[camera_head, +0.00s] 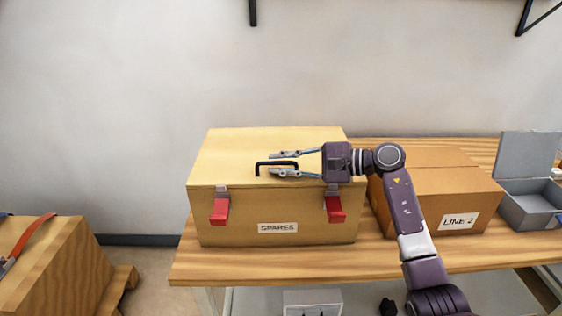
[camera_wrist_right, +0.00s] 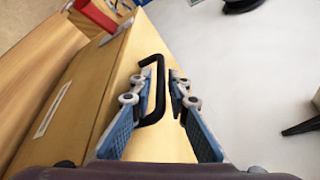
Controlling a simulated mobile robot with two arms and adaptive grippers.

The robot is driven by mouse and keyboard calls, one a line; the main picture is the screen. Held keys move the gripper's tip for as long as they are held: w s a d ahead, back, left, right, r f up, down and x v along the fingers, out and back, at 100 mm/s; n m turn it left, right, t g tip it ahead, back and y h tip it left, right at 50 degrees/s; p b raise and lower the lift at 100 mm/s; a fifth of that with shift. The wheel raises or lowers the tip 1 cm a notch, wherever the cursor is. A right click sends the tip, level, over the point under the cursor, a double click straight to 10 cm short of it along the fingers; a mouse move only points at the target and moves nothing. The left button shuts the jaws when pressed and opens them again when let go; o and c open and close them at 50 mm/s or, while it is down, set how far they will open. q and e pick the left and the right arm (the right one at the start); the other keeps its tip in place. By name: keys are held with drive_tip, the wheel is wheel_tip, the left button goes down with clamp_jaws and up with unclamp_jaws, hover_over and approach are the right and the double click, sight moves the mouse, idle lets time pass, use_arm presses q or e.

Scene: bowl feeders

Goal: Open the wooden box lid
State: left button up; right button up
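The wooden box (camera_head: 230,232) stands on the table with its lid (camera_head: 235,150) down and a "SPARES" label on the front. Two red latches (camera_head: 220,210) (camera_head: 336,208) sit at the front seam; I cannot tell whether they are fastened. A black handle (camera_head: 262,163) stands on the lid near its front edge. My right gripper (camera_head: 271,164) reaches in from the right, just above the lid, with its fingers spread. The right wrist view shows the handle (camera_wrist_right: 160,90) between the fingers, with a gap on the right finger's side. My left gripper is not in view.
A cardboard box labelled "LINE 2" (camera_head: 480,198) stands right of the wooden box, under my right arm. A grey open bin (camera_head: 525,212) is at the far right of the wooden table (camera_head: 270,262). A wall is behind. Another wooden box (camera_head: 70,265) is at lower left.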

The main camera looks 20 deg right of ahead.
clamp_jaws()
drive_tip(key=shift+r, duration=0.1)
